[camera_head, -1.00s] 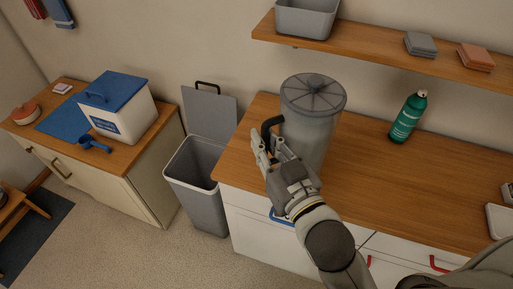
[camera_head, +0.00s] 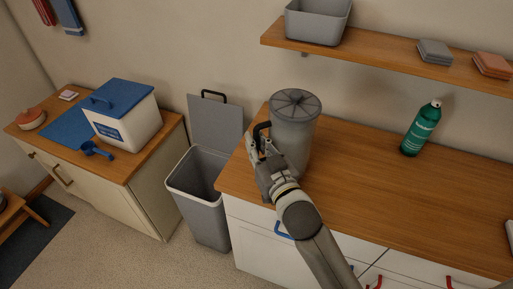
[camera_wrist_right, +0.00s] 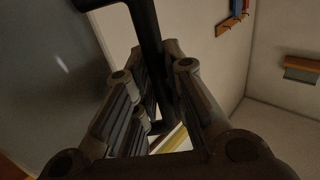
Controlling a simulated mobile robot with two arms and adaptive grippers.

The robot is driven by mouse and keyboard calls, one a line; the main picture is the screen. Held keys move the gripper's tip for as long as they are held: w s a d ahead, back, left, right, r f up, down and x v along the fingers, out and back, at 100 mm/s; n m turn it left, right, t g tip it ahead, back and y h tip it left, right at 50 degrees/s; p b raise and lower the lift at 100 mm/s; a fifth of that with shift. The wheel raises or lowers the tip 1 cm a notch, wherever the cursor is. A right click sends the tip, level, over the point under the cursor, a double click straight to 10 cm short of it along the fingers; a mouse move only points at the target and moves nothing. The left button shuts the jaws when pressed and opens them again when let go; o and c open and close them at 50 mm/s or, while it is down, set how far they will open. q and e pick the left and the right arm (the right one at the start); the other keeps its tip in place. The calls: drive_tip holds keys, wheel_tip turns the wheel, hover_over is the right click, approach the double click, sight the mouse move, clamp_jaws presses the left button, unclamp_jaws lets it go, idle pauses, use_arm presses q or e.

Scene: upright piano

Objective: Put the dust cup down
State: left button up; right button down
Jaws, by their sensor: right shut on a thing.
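The dust cup (camera_head: 293,138) is a grey, see-through cylinder with a ribbed round lid and a black handle on its left side. It is upright over the left end of the wooden counter (camera_head: 390,190). Its base looks at or very near the counter top; my arm partly hides it, so I cannot tell whether it touches. My right gripper (camera_head: 259,147) is shut on the black handle. In the right wrist view the handle (camera_wrist_right: 147,35) runs down between the fingers (camera_wrist_right: 158,88), with the cup wall (camera_wrist_right: 50,80) at left. My left gripper is not in view.
An open grey bin (camera_head: 203,205) stands on the floor left of the counter. A wooden shelf (camera_head: 390,52) hangs above. The counter between cup and bottle is clear. A blue-lidded box (camera_head: 125,120) is on the left cabinet.

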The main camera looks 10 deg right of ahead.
drive_tip(key=shift+f, duration=0.8)
drive_tip(key=shift+f, duration=0.15)
drive_tip(key=c, duration=1.5)
unclamp_jaws()
drive_tip(key=shift+s, duration=0.15)
drive_tip(key=shift+s+d+b, duration=0.35)
drive_tip(key=shift+s+b, duration=0.05)
drive_tip(key=shift+s, duration=1.55)
drive_tip(key=shift+s+d+b, duration=0.35)
drive_tip(key=shift+s+d, duration=0.05)
drive_tip(key=shift+s, duration=1.5)
drive_tip(key=shift+s+d+b, duration=0.35)
drive_tip(key=shift+s+b, duration=0.05)
drive_tip(key=shift+s, duration=1.55)
